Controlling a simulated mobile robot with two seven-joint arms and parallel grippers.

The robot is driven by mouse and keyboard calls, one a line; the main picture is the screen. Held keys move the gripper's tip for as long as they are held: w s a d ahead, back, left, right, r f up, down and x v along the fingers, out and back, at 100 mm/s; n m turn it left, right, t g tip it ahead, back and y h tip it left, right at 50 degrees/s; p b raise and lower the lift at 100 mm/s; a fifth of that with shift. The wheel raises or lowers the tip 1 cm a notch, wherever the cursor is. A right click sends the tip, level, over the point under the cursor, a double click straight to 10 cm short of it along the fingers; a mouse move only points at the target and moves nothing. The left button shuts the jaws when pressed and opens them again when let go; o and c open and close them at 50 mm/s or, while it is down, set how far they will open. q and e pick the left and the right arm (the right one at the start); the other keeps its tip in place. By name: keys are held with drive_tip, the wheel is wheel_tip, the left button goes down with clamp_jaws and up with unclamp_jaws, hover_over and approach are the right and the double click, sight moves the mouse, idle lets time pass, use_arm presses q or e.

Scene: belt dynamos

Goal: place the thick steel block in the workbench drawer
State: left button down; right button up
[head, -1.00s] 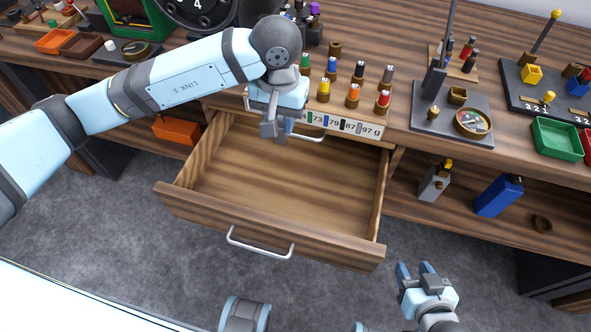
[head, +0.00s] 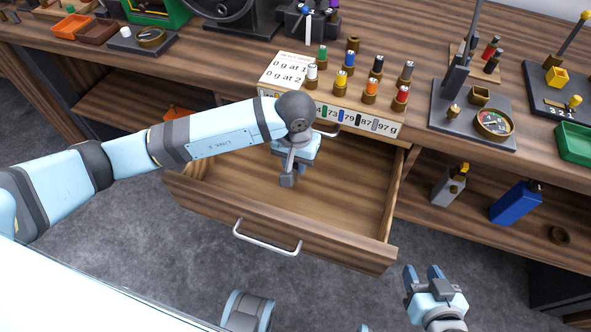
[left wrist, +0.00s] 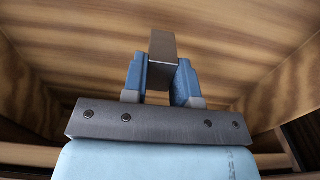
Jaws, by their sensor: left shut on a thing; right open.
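The workbench drawer (head: 345,205) stands pulled open and its wooden inside looks empty in the head view. My left gripper (head: 287,180) is over the drawer, pointing down into it. In the left wrist view the left gripper (left wrist: 160,80) is shut on a grey steel block (left wrist: 163,47), which sticks out past the fingertips. The wooden drawer floor (left wrist: 235,40) fills the view beyond the block; I cannot tell whether the block touches it. In the head view the block is mostly hidden by the gripper. My right gripper (head: 424,277) is open and empty, right of the drawer front.
Several coloured cylinders (head: 342,80) stand on the bench behind the drawer, with a number strip below.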

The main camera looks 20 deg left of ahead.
sight(295, 171)
use_arm(q)
wheel_tip(295, 171, down, 4)
drive_tip(key=shift+r, duration=0.25)
drive_tip(key=shift+f+b, duration=0.15)
drive_tip(key=shift+b, duration=0.25)
drive_tip(key=c, duration=0.9)
unclamp_jaws()
use_arm(e)
drive_tip(key=shift+f, duration=0.1)
use_arm(q)
drive_tip(key=shift+r+p, duration=0.2)
drive_tip(key=shift+p, duration=0.1)
wheel_tip(295, 171, up, 12)
drive_tip(key=shift+f+p, duration=0.1)
drive_tip(key=shift+p, duration=0.6)
use_arm(e)
drive_tip(key=shift+d, duration=0.15)
